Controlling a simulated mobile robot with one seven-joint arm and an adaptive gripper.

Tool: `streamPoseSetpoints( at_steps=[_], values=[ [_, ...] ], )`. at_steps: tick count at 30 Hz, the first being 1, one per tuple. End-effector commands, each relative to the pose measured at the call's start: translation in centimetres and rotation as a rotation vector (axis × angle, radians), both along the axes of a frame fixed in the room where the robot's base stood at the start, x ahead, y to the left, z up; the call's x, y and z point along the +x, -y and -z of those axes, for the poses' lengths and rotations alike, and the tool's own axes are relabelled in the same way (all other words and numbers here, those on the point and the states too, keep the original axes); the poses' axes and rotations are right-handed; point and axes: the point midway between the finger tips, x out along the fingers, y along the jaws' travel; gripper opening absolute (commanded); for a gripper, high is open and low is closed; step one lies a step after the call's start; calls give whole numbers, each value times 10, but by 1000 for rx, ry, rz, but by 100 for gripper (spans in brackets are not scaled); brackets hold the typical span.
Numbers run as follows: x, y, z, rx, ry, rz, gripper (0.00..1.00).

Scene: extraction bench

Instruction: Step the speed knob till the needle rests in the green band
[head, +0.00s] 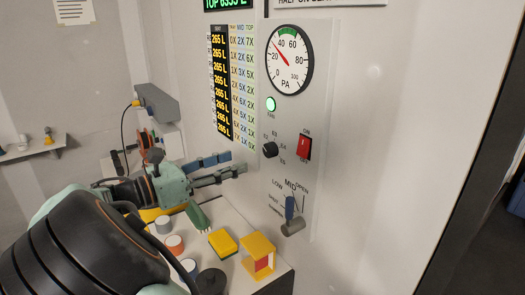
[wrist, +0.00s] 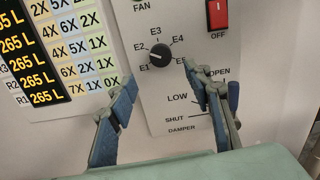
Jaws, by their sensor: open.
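The black round speed knob (head: 270,149) sits on the white control panel, ringed by E-numbered marks. In the wrist view the knob (wrist: 160,57) lies just beyond the fingertips, roughly midway between them; its pointer seems to face upper left, toward E2. The pressure dial (head: 289,60), marked PA, has a green band at its top around 40 to 60. Its red needle points up and left, just left of the green band. My gripper (head: 236,164) is open and empty, left of the knob and apart from it. It also shows in the wrist view (wrist: 159,76).
A red switch (head: 303,147) is right of the knob, and a lit green fan lamp (head: 270,104) above it. The damper lever (head: 289,207) stands below, near my right finger in the wrist view. A yellow sponge (head: 223,242) and several jars sit on the bench below.

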Motion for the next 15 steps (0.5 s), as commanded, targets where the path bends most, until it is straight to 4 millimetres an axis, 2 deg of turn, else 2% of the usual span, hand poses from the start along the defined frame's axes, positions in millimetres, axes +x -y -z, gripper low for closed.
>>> streamPoseSetpoints(
  at_steps=[9, 15],
  values=[
    [32, 50, -2, 2, -2, 4, 46],
    [49, 74, -1, 4, -1, 3, 46]
  ],
)
